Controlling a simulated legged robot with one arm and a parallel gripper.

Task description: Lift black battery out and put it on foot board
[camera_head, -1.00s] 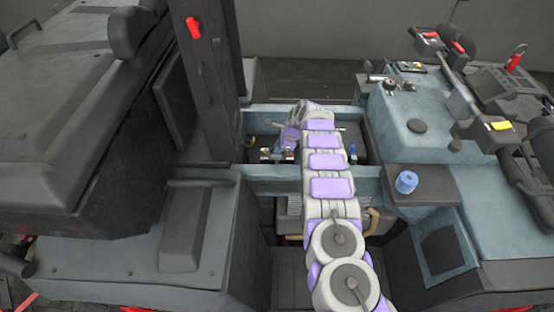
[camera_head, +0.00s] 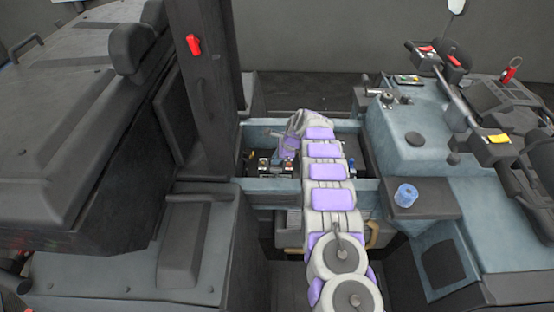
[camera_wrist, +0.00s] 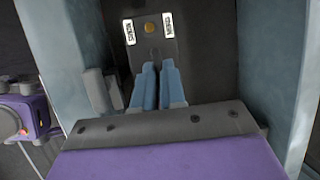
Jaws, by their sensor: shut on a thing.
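The black battery (camera_wrist: 150,38) is in the wrist view, a dark block with two white labels and a round orange spot on top. My gripper's blue fingers (camera_wrist: 158,72) are close together at its near edge and shut on it; the exact contact is hard to see. In the head view my gripper (camera_head: 287,146) reaches down into the blue-walled bay, and my arm hides part of it. A dark flat floor (camera_head: 290,283) in the gap in front of the bay may be the foot board.
The bay's blue front wall (camera_head: 270,186) stands between the bay and the gap. A dark mast (camera_head: 207,80) rises on the left. A control console (camera_head: 425,130) and a blue knob (camera_head: 406,195) on a dark shelf are to the right.

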